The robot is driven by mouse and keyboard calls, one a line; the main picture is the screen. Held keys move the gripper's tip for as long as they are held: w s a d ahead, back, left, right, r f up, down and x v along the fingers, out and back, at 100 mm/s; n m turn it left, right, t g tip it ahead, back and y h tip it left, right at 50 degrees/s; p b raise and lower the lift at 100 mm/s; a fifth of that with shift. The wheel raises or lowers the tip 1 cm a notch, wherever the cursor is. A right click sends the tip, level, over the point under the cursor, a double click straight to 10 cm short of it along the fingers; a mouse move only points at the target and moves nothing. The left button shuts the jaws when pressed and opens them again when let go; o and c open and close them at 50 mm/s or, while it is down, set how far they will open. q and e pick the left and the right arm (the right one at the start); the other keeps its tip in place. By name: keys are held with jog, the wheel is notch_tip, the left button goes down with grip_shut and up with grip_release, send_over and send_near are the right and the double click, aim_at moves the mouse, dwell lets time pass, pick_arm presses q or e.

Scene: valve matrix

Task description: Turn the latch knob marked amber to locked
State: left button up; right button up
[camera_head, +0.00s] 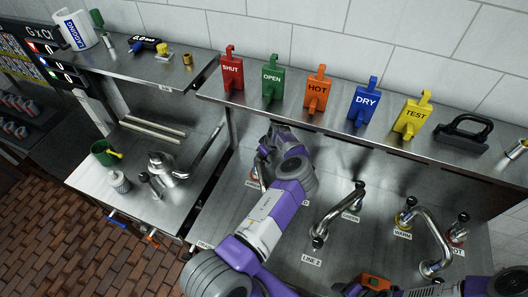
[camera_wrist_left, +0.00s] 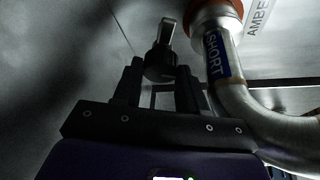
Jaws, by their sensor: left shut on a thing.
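In the left wrist view a dark knob (camera_wrist_left: 160,64) with a grey bar (camera_wrist_left: 166,32) on its far side sits between the fingertips of my left gripper (camera_wrist_left: 159,70). The gripper is shut on it. A label reading AMBER, cut off by the frame edge, is on the panel (camera_wrist_left: 258,16) at the upper right. In the head view my left arm reaches over the bench to the back left, and its wrist hides most of the knob. The knob's turn position cannot be told. My right gripper's fingertips are out of view.
A bent metal pipe (camera_wrist_left: 240,95) marked SHORT stands close right of my left gripper. More bent pipes (camera_head: 330,212) and (camera_head: 432,240) rise from the bench to the right. A shelf above holds coloured tags, including a red one (camera_head: 232,77), and a black-handled block (camera_head: 463,132).

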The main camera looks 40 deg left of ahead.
aim_at(269, 163)
pick_arm(q)
jog(key=o, duration=0.8)
jog(key=shift+b+v, duration=0.35)
jog(key=shift+v, duration=3.4)
